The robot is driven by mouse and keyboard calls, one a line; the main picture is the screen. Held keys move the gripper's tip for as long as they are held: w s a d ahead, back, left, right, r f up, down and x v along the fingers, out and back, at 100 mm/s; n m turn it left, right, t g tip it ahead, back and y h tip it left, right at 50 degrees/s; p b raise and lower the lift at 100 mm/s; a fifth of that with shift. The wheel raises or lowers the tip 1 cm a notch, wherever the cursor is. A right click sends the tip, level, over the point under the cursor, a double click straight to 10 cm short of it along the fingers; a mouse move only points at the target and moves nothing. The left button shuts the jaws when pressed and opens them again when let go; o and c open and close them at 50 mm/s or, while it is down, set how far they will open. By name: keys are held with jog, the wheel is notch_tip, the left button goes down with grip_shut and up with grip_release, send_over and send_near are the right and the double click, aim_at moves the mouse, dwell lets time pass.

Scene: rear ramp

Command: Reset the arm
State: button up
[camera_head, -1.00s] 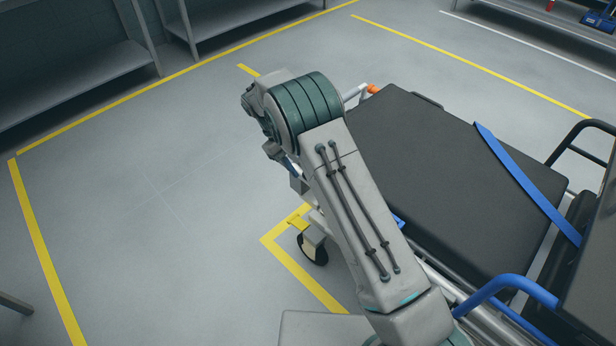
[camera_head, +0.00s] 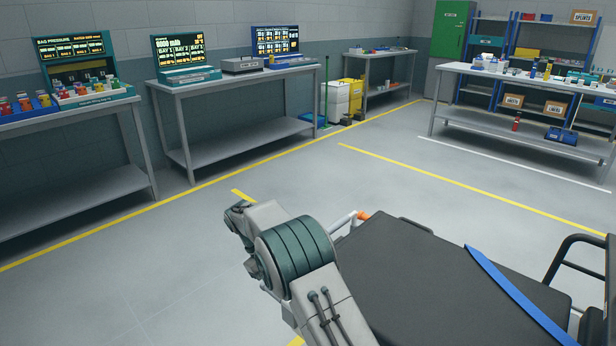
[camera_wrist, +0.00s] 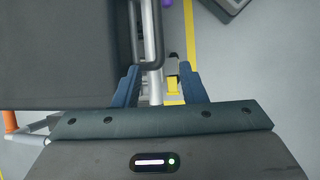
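My arm reaches forward beside the stretcher (camera_head: 430,285) in the head view, its bent joint level with the stretcher's far left corner. My gripper is out of sight in the head view. In the wrist view my gripper (camera_wrist: 158,78) has two blue fingers spread apart, with nothing held between them. A grey stretcher rail (camera_wrist: 152,45) shows in the gap, with floor and yellow tape beyond; I cannot tell how close the rail is.
The dark stretcher pad carries a blue strap (camera_head: 515,295). Workbenches with displays (camera_head: 180,60) line the left wall. A stocked table (camera_head: 520,80) stands at the back right. Yellow and white lines mark the floor. Open floor lies left of the arm and beyond the stretcher.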

jog(key=s+d+r+m+t+y+p, duration=0.15)
jog(key=s+d+r, duration=0.25)
jog(key=d+r, duration=0.45)
jog(key=s+d+r+m+y+p, duration=0.2)
jog(key=s+d+r+m+p, duration=0.3)
jog(key=r, duration=0.6)
jog(key=s+d+r+m+t+y+p, duration=0.1)
jog(key=s+d+r+t, duration=0.1)
jog(key=s+d, duration=0.3)
jog(key=s+d+r+m+t+y+p, duration=0.1)
jog(key=s+d+r, duration=0.3)
jog(key=s, duration=1)
jog(key=shift+d+m+t, duration=0.35)
jog(key=shift+d+m, duration=0.1)
jog(key=shift+d, duration=0.65)
jog(key=shift+w, duration=0.1)
